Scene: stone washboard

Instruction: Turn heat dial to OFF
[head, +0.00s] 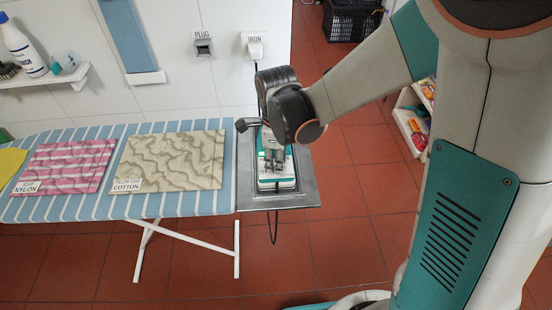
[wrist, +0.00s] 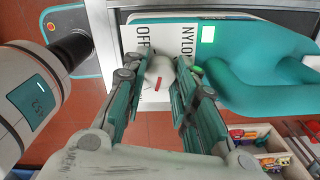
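The iron (head: 277,184), teal and white, rests on the metal plate at the right end of the ironing board. In the wrist view its white panel carries the words OFF (wrist: 143,39) and NYLON (wrist: 187,41). A round white heat dial (wrist: 160,68) with a red mark shows below them. My gripper (wrist: 161,63) points at the panel, with its two fingers apart, one on each side of the dial. I cannot tell whether they touch it. In the head view my gripper (head: 273,160) is over the iron and hides part of it.
A green light (wrist: 208,34) glows on the iron's panel. The board (head: 105,206) carries striped nylon cloth (head: 68,165) and patterned cotton cloth (head: 172,160). PLUG and IRON sockets are on the wall behind. Shelves with items (head: 412,125) stand to the right.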

